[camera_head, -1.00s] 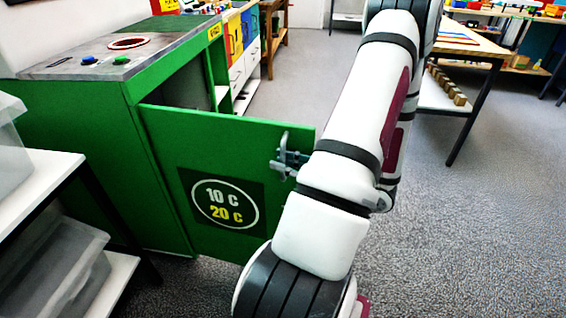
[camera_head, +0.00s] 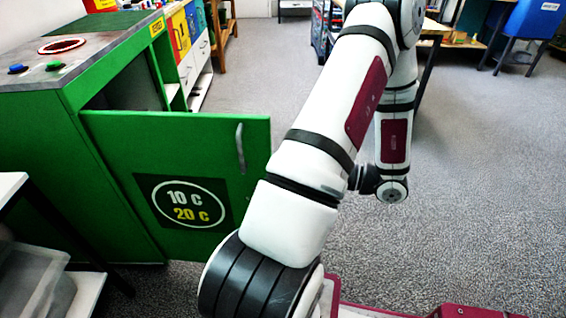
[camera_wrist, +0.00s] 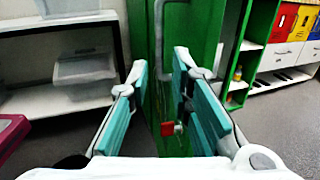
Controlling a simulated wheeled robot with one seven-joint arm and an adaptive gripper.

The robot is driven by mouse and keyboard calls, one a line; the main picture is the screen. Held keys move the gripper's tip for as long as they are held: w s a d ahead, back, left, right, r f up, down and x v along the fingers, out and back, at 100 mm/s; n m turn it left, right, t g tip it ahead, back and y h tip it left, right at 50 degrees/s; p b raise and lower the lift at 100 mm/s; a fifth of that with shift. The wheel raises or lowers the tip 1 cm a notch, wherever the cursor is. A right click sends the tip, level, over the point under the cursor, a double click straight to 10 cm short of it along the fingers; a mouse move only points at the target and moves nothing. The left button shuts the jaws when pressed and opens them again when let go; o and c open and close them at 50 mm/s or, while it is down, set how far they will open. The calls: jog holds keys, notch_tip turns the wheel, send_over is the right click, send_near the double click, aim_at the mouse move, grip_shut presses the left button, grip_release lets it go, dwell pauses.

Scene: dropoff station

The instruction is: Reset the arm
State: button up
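My arm (camera_head: 330,110) is bent across the middle of the head view. My gripper (camera_wrist: 160,85) is open in the wrist view, its two teal-padded fingers spread apart with nothing clearly held between them. In the head view the gripper is hidden behind my arm. The green cabinet's door (camera_head: 110,150) stands open, with a "10 C 20 C" sign on it. The door's grey handle (camera_head: 240,148) is free, with no finger touching it. In the wrist view the handle (camera_wrist: 159,45) shows ahead of the fingers.
The green cabinet (camera_head: 60,110) has a grey top with buttons and a red-ringed hole. A white shelf with a clear bin (camera_head: 30,280) stands at the lower left. A blue bin (camera_head: 532,18) is at the far right. Carpet (camera_head: 480,190) is clear on the right.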

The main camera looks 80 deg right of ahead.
dwell(0.4)
jog(key=w+a+r+n+g+y, duration=0.8)
jog(key=w+a+r+n+y, duration=0.3)
jog(key=w+a+n, duration=0.35)
jog(key=s+a+r+n+g+h, duration=0.2)
jog(key=s+a+n+g+h, duration=0.1)
jog(key=a+n+g, duration=0.45)
jog(key=s+a+r+n+g+h, duration=0.1)
jog(key=s+a+n+g+h, duration=0.25)
jog(key=a+n, duration=0.65)
notch_tip(320, 180, up, 21)
jog(key=n+t+h+p, duration=0.4)
jog(key=t+p, duration=0.1)
jog(key=p, duration=1.3)
jog(key=shift+s+a+r, duration=0.15)
jog(key=shift+s+a, duration=0.25)
